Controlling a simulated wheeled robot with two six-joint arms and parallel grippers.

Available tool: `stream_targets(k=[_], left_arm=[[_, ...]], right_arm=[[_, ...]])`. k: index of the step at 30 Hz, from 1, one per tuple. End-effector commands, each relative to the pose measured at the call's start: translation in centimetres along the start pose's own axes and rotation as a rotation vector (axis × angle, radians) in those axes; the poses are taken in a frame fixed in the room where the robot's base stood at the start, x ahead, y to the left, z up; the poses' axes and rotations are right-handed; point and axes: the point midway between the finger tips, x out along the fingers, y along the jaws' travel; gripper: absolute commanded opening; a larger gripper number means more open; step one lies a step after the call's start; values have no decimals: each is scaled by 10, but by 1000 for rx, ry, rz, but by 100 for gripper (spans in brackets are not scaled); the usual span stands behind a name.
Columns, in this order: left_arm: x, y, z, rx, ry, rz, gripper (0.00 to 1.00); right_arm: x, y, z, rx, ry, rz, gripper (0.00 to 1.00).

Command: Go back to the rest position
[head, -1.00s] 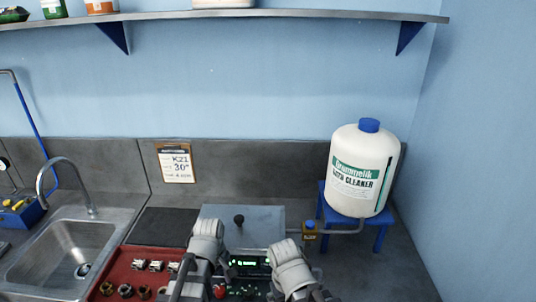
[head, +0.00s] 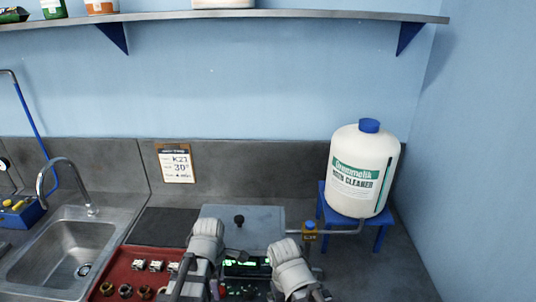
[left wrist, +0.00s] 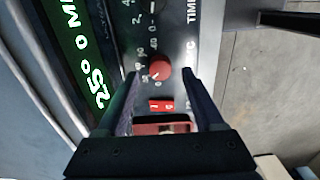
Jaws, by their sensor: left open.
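My left gripper (left wrist: 162,82) is open and empty in the left wrist view. Its two dark fingers reach over a control panel, with a red dial knob (left wrist: 159,67) between the tips and a small red switch (left wrist: 161,105) lower between the fingers. I cannot tell whether they touch the knob. In the head view my left arm is over the left side of the grey bench device (head: 262,217), its gripper (head: 238,253) partly covering the lit green display (head: 250,268). My right arm is at the device's right side; its gripper's jaws are not clear.
A white cleaner jug (head: 360,172) stands on a blue stand (head: 380,236) at the right. A red tray (head: 118,268) with metal fittings lies left of the device. A sink (head: 70,250) is farther left.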

Motion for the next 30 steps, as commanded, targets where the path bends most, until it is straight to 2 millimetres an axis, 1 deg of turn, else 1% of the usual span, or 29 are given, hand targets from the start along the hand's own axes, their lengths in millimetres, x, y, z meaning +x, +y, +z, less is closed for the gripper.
stream_targets(k=[1,6,9,15,26,30], left_arm=[[-14,0,0,1,0,0,69],[-30,0,0,2,0,0,69],[-36,0,0,2,0,0,69],[-41,0,0,3,0,0,69],[-41,0,0,3,0,0,69],[-42,-3,2,13,1,0,69]], right_arm=[[-14,1,1,0,0,0,100],[-30,3,2,-1,0,0,100],[-36,3,2,-1,0,0,100],[-41,4,2,1,0,0,100],[-41,4,2,1,0,0,100],[-42,5,0,5,2,-1,100]])
